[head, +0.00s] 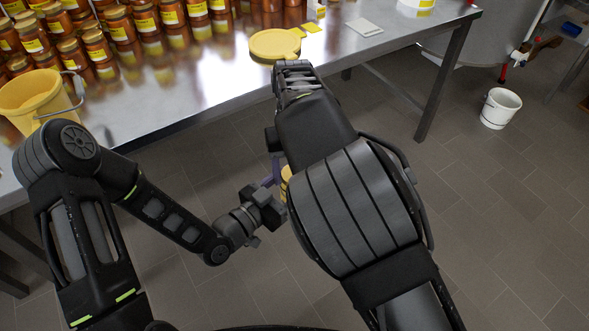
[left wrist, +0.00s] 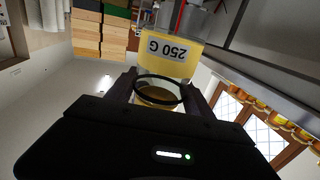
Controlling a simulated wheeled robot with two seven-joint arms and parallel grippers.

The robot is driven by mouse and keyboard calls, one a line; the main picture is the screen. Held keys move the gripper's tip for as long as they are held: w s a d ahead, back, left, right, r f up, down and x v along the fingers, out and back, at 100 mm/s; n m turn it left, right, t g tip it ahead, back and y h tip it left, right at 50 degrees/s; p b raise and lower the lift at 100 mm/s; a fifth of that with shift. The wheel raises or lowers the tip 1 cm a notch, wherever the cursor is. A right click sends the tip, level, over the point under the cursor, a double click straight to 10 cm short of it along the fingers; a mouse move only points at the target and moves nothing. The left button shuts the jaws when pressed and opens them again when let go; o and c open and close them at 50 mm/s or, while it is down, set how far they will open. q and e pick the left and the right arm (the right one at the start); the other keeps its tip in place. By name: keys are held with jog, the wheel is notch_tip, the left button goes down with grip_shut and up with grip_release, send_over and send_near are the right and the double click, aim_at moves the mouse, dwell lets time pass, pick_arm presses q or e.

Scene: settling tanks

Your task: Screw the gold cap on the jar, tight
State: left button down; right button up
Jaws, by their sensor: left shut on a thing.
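My left gripper (head: 274,196) is in front of the table's near edge, over the floor. In the left wrist view its two fingers (left wrist: 160,95) are closed on the sides of a glass jar (left wrist: 165,72) with a yellow label reading "250 G", upside down in that picture. A dark ring surrounds the jar's near end, with gold-yellow inside it. I cannot tell whether that is the gold cap. In the head view only a yellow sliver of the jar (head: 285,184) shows beside my right arm, which hides the rest. My right gripper is not visible.
Rows of jars with yellow labels (head: 120,25) stand on the steel table (head: 215,85) at the back left. A white bucket (head: 499,108) stands on the floor at right.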

pick_arm(q)
jog(key=shift+w+a+r, duration=0.1)
jog(key=shift+w+r, duration=0.1)
jog(key=shift+r, duration=0.2)
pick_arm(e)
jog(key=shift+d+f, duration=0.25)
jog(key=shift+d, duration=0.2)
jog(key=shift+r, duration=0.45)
pick_arm(q)
jog(key=shift+s+f, duration=0.15)
jog(key=shift+f, duration=0.05)
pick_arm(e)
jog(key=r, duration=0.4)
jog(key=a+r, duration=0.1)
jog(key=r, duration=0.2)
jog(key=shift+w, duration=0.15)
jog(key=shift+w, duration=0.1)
